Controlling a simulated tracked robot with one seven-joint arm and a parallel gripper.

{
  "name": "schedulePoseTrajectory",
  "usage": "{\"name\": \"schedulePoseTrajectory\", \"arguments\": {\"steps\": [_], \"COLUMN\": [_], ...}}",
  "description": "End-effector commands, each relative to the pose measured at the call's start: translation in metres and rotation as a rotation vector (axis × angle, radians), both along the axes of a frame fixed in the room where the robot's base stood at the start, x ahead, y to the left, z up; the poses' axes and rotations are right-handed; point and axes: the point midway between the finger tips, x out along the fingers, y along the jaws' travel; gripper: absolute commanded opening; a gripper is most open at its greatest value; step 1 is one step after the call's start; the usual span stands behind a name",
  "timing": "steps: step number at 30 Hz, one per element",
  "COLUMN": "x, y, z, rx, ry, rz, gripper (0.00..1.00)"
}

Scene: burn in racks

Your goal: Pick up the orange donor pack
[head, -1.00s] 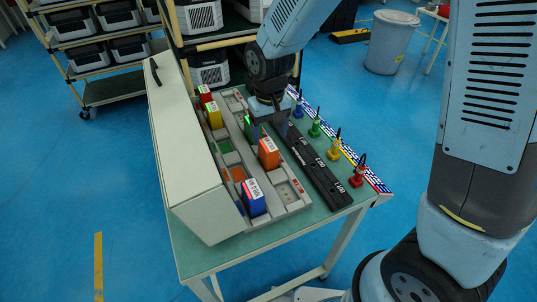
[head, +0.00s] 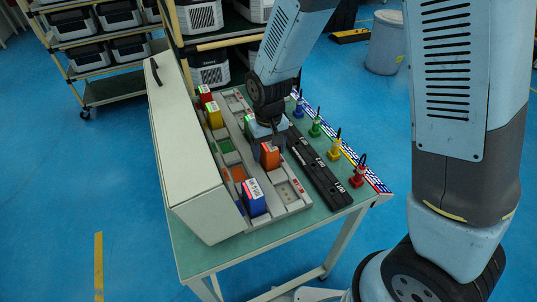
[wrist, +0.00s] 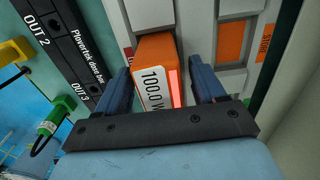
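The orange donor pack (head: 269,156) stands upright in the grey rack (head: 297,204) on the table. In the wrist view the orange pack (wrist: 157,75) has a white label reading "100.0 W" and a lit red strip. My gripper (head: 270,140) is over it from above. In the wrist view my gripper's two dark blue fingers (wrist: 160,88) are open, one on each side of the pack, with a visible gap beside each.
A blue pack (head: 253,198), a yellow pack (head: 214,117) and a red pack (head: 205,94) stand nearby in the rack. A black dock bar (head: 318,170) and coloured plugs with leads (head: 335,150) lie to the right. A tall pale case (head: 185,150) borders the left.

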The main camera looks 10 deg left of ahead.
Motion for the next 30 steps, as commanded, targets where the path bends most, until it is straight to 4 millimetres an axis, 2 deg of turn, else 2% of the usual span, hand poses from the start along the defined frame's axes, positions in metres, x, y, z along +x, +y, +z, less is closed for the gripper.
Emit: {"name": "schedulePoseTrajectory", "arguments": {"steps": [2, 21, 30], "x": [0.0001, 0.0001, 0.0004], "y": [0.0001, 0.0001, 0.0003], "z": [0.0001, 0.0002, 0.0009], "rx": [0.0, 0.0, 0.001], "ry": [0.0, 0.0, -0.001], "rz": [0.0, 0.0, 0.0], "gripper": [0.61, 0.0, 0.0]}}
